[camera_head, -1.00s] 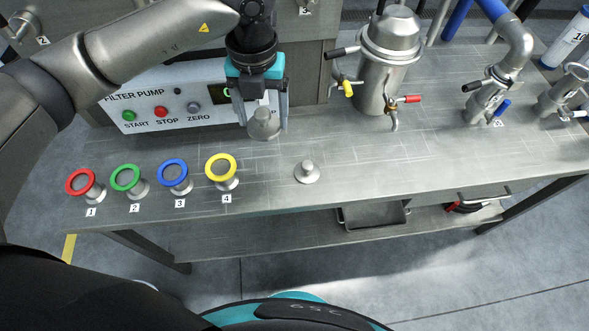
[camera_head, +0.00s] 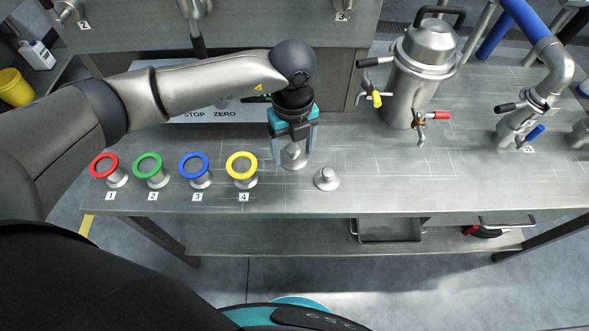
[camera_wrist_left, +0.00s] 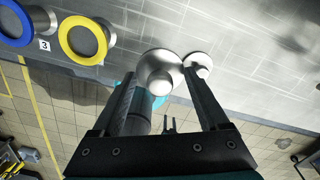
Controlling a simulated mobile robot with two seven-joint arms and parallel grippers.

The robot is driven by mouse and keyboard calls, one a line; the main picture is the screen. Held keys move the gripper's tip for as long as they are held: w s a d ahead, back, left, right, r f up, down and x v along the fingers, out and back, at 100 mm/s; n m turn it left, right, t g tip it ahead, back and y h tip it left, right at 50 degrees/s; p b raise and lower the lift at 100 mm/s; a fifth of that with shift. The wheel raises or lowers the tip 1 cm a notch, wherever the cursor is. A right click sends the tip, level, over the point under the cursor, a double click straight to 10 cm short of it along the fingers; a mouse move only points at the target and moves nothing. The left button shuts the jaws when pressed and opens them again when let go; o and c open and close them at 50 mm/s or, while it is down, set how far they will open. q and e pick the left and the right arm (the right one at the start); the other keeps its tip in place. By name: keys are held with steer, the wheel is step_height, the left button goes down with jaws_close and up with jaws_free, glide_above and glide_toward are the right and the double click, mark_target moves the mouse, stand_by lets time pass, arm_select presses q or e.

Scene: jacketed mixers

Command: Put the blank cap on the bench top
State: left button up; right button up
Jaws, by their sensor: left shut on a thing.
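A metal blank cap (camera_head: 293,157) with a wide round flange is between the fingers of my left gripper (camera_head: 293,161), which is shut on it over the bench top (camera_head: 430,178). In the left wrist view the held cap (camera_wrist_left: 161,74) shows its knob toward the camera, between the two dark fingers. I cannot tell whether it touches the bench. A similar metal cap (camera_head: 326,179) stands upright on the bench, just right of and nearer than the held one; it also shows in the left wrist view (camera_wrist_left: 198,66). My right gripper is not in view.
Red (camera_head: 104,166), green (camera_head: 148,166), blue (camera_head: 194,166) and yellow (camera_head: 242,166) ringed fittings stand in a row to the left. A steel vessel (camera_head: 417,75) with valves stands at the back right. The bench right of the standing cap is clear.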

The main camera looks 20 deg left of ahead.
mark_target(293, 159)
arm_select(q)
step_height(293, 159, down, 4)
steer(key=shift+f, duration=0.2)
steer(key=shift+f+b, duration=0.6)
steer(key=shift+f, duration=1.35)
steer(key=shift+f, duration=0.2)
steer(key=o, duration=1.4)
steer(key=shift+r, duration=0.1)
